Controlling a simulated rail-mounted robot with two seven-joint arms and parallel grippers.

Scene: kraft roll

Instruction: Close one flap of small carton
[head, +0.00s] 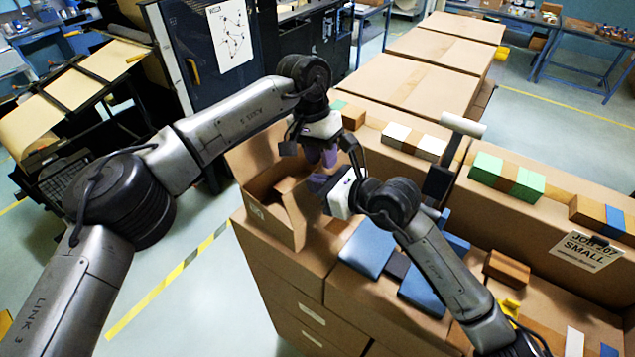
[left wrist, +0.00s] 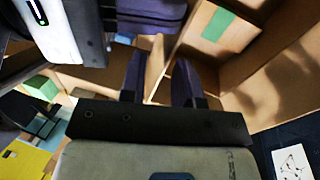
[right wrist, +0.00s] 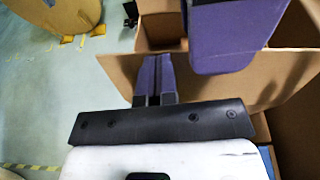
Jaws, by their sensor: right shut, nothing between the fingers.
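The small brown carton (head: 272,210) stands at the near left corner of the cardboard-topped bench. Its top is open, with a raised flap (head: 253,153) at the back left and a brown item visible inside. My left gripper (head: 322,152) is above the carton's right side, pointing down. Its purple fingers are apart in the left wrist view (left wrist: 160,78), with a cardboard edge showing between them; I cannot tell whether they touch it. My right gripper (head: 320,184) is just below, at the carton's right side. Its fingers are together and empty against a cardboard panel (right wrist: 210,82) in the right wrist view.
Blue pads (head: 368,248) lie right of the carton. A dark machine (head: 215,60) stands behind on the left. My two grippers are very close together.

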